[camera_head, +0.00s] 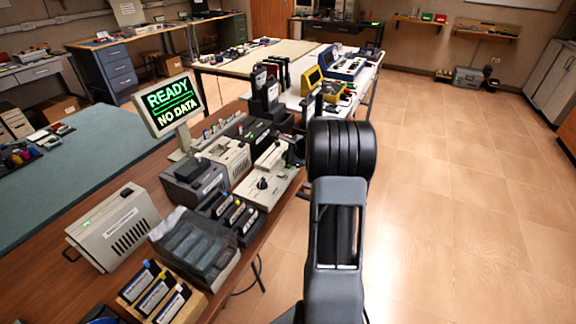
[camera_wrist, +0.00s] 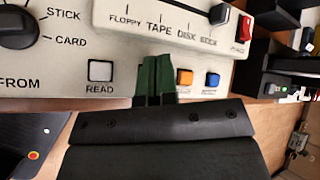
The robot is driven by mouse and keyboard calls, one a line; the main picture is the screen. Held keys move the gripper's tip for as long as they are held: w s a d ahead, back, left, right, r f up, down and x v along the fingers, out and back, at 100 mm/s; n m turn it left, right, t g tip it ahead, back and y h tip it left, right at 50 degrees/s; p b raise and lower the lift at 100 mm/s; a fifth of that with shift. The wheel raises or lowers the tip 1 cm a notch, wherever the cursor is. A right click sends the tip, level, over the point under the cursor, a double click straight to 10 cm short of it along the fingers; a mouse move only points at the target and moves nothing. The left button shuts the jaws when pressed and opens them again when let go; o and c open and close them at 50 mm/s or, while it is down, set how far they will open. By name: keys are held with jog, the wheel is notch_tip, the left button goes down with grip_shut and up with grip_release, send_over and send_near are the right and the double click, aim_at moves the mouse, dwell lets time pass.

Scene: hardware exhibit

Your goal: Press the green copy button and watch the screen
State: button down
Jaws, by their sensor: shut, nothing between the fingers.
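The pale control panel (camera_wrist: 130,50) fills the upper wrist view and appears in the head view as a light box with a black knob (camera_head: 262,183). My gripper (camera_wrist: 159,62) is shut and empty, its dark greenish fingertips over the button row between a white READ button (camera_wrist: 100,70) and an orange button (camera_wrist: 183,76). No green button shows; the fingers cover that part of the row. I cannot tell whether the tips touch the panel.
A blue button (camera_wrist: 212,79) sits right of the orange one. Grey boxes and media racks crowd the brown bench. Open floor (camera_head: 450,200) lies to the right.

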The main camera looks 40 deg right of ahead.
jog(key=shift+f, duration=0.15)
dwell(0.6)
jog(key=shift+f+b, duration=0.3)
jog(key=shift+b, duration=0.2)
jog(key=shift+f+b, duration=0.35)
jog(key=shift+f, duration=0.05)
dwell(0.5)
jog(key=shift+r, duration=0.1)
jog(key=shift+r+p, duration=0.65)
jog(key=shift+r, duration=0.1)
notch_tip(320, 180, up, 5)
jog(key=p, duration=0.4)
dwell(0.4)
dwell(0.8)
